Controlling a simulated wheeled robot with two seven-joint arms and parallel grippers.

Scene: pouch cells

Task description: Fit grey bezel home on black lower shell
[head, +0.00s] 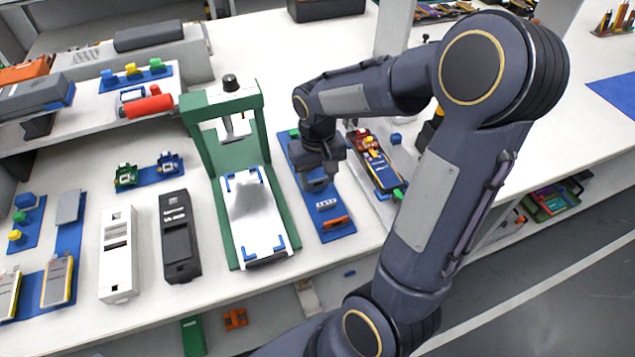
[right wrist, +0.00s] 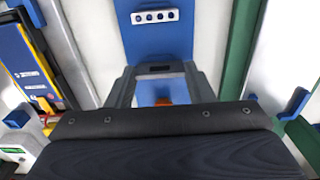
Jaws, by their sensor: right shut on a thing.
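My right gripper (head: 320,172) is over the blue mat to the right of the green press. In the right wrist view my right gripper (right wrist: 159,88) is shut on a small grey piece with a dark slot, which looks like the grey bezel (right wrist: 160,67). The bezel's underside is hidden, and I cannot tell whether it touches the mat. A long black shell (head: 180,240) with openings lies on the table left of the press, apart from the gripper. It looks like the black lower shell. My left gripper is not in view.
The green press (head: 195,150) stands over a white plate (head: 254,215) with blue corner pieces. The blue mat (head: 312,200) bears a white strip with holes (right wrist: 155,16) and an orange part (head: 336,223). A white shell (head: 118,255) lies left of the black one. A tray of parts (head: 376,165) is close right.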

